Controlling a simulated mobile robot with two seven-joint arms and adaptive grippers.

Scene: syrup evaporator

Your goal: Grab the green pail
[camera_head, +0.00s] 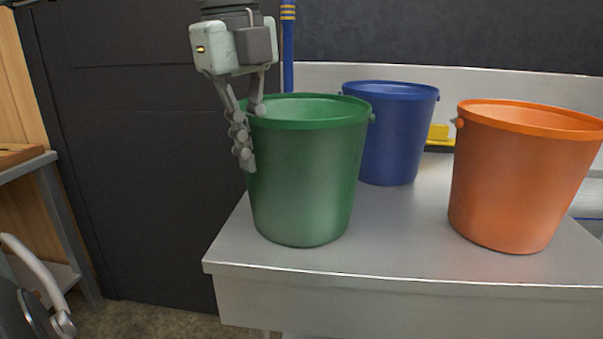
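The green pail (308,185) stands upright near the left front corner of the metal table (400,270). Its open top faces up. My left gripper (249,135) comes down from above at the pail's left rim. One finger lies along the outside of the wall, and the other goes over the rim into the pail, where its tip is hidden. The fingers look closed on the rim with the wall between them. My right gripper is not in view.
A blue pail (392,135) stands behind the green one, and an orange pail (520,180) stands at the right. A small yellow object (438,133) sits between them. A dark panel (130,150) stands at the left. Bare tabletop lies between the green and orange pails.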

